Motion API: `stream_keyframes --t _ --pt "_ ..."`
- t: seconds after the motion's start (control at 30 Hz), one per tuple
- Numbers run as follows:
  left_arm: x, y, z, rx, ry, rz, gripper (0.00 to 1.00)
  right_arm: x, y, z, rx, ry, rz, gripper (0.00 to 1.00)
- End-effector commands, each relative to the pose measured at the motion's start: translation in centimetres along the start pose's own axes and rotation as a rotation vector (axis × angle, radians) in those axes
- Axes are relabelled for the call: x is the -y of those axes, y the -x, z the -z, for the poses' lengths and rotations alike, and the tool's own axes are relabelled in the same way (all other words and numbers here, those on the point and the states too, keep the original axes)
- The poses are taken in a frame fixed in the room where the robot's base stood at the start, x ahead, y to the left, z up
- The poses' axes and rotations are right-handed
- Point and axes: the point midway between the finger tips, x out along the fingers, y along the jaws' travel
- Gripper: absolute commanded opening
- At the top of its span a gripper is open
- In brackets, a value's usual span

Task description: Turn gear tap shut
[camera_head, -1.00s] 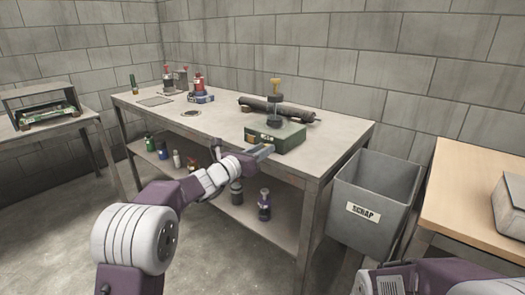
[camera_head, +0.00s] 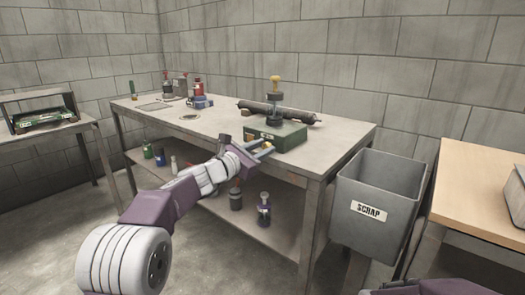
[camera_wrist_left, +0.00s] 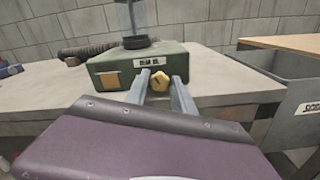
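The gear tap is a small yellow knob (camera_wrist_left: 160,83) on the front of a green box (camera_wrist_left: 125,67) with a white label above it that seems to name gear oil. The green box (camera_head: 277,137) stands at the front edge of the metal bench in the head view. My left gripper (camera_wrist_left: 160,88) is open, with one finger on each side of the knob; contact is not clear. In the head view the left gripper (camera_head: 263,150) points at the box front. My right gripper is out of view; only a bit of that arm shows at the bottom right.
A clear cylinder with dark collars and a yellow top (camera_head: 275,95) stands on the box. A dark mesh tube (camera_head: 300,114) lies behind it on the bench (camera_head: 220,125). A grey scrap bin (camera_head: 378,205) stands right of the bench, beside a wooden table (camera_head: 470,200).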

Motion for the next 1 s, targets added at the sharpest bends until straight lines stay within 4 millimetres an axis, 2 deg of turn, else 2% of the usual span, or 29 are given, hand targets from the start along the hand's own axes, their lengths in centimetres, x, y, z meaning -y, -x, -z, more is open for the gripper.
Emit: stream_keyframes --t 0.33,0.43,0.57,0.8,1.0 --pt "0.0 0.0 0.0 0.001 0.002 0.000 0.46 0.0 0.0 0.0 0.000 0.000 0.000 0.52" --pt "0.0 0.6 -0.1 0.001 0.001 0.000 0.46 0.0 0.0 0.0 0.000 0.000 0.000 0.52" --pt "-0.1 2.5 -0.1 0.000 0.002 -0.002 0.46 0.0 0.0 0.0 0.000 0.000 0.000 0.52" --pt "-0.1 7.1 -0.2 0.000 0.002 -0.002 0.46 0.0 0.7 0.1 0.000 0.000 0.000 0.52" --pt "-0.1 9.0 0.0 0.000 0.001 -0.001 0.46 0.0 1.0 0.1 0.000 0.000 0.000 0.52"
